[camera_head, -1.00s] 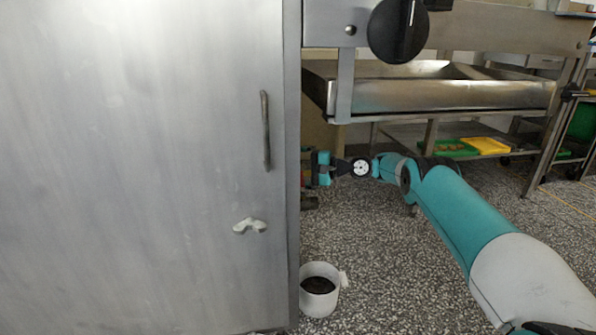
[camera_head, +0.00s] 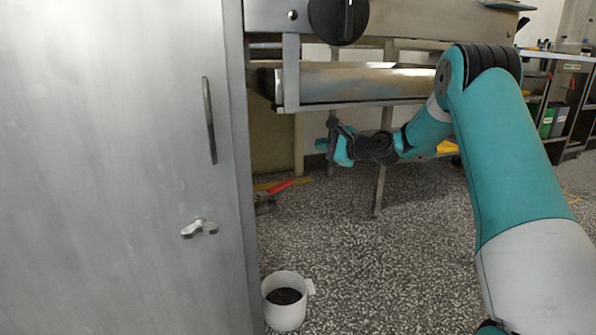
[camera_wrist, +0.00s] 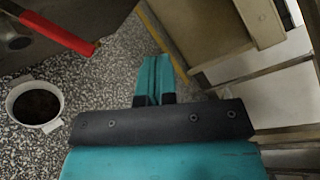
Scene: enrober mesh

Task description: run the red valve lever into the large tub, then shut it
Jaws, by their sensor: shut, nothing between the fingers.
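The red valve lever (camera_head: 281,187) sticks out beyond the right edge of the steel cabinet in the head view. It also shows in the wrist view (camera_wrist: 58,33) at the upper left, above the tub. The white tub (camera_head: 285,312) stands on the floor below the lever, with dark contents inside. In the wrist view the tub (camera_wrist: 61,112) is at the left. My gripper (camera_head: 328,147) is up and to the right of the lever, apart from it. In the wrist view its fingers (camera_wrist: 153,75) are together and empty. The valve body is mostly hidden by the cabinet.
A steel cabinet (camera_head: 115,150) with a handle and latch fills the left. A steel machine frame with a tray (camera_head: 360,84) and a black knob (camera_head: 338,18) stands above and behind my gripper. The speckled floor (camera_head: 385,270) right of the tub is clear.

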